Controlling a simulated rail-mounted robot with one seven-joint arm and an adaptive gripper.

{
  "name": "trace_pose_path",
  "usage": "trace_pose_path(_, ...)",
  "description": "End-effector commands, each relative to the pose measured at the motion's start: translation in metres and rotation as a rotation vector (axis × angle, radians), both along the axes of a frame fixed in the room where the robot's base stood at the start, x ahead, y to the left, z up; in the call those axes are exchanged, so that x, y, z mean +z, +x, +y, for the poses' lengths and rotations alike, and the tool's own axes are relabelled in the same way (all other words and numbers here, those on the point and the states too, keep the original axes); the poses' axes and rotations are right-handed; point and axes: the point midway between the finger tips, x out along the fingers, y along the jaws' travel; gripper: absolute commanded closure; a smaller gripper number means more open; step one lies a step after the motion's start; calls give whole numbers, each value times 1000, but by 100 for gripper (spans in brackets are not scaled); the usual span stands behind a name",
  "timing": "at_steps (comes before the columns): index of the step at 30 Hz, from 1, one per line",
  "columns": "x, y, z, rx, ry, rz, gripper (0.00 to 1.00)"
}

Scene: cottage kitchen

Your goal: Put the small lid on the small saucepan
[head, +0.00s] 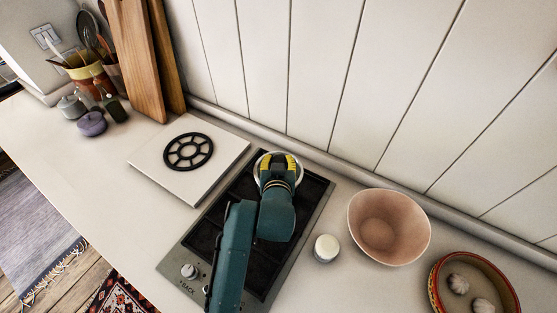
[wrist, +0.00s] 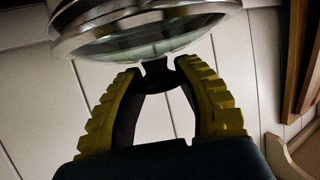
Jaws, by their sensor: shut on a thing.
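My gripper (head: 279,165) points down over the back part of the hob. In the wrist view its yellow-ribbed fingers (wrist: 158,72) are closed at the tips on the small dark knob of the lid. The lid (wrist: 150,45) is round, with a glassy middle and a shiny metal rim. More shiny metal (wrist: 90,14) shows directly beyond the lid; it may be the small saucepan, but I cannot tell whether the lid touches it. In the head view only a pale round rim (head: 259,166) shows around my gripper, which hides the rest.
The dark hob (head: 312,196) lies under my arm. A white board with a black trivet (head: 188,152) is to its left. A small white-topped jar (head: 326,248), a pink bowl (head: 389,227) and a red-rimmed dish (head: 440,283) stand to the right. A panelled wall is close behind.

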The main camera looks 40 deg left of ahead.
Motion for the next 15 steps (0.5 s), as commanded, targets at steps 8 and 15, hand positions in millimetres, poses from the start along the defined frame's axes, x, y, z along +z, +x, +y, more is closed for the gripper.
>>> trace_pose_path(8, -5, 0, 0, 0, 1, -1, 100)
trace_pose_path(15, -7, 0, 0, 0, 1, -1, 55)
